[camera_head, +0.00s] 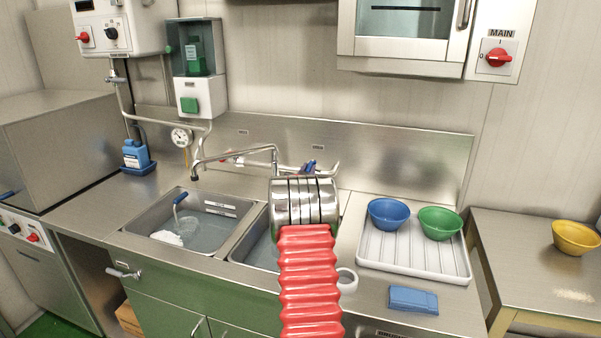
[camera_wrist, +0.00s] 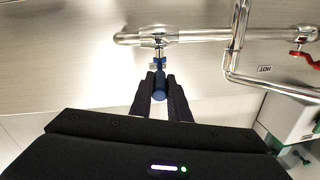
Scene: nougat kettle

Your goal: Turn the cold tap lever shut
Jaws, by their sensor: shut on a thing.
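The cold tap lever (camera_wrist: 159,92) is blue and sits on a short valve stem below the chrome tap pipe (camera_wrist: 185,36) in the wrist view. My gripper (camera_wrist: 160,80) is shut on the lever, with one dark finger on each side. The lever points away from the pipe, roughly square to it in this view. In the head view, blue parts at the cold tap (camera_head: 310,166) show just above my arm's steel joint, which hides my fingers. The red hot tap lever (camera_wrist: 305,58) is at the right edge of the wrist view.
The tap spout (camera_head: 195,176) is over the left sink basin (camera_head: 165,212), which holds water and a white patch. A white drying tray (camera_head: 390,255) with a blue bowl (camera_head: 388,212) and a green bowl (camera_head: 440,222) stands right of my arm. A blue cloth (camera_head: 413,299) lies in front.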

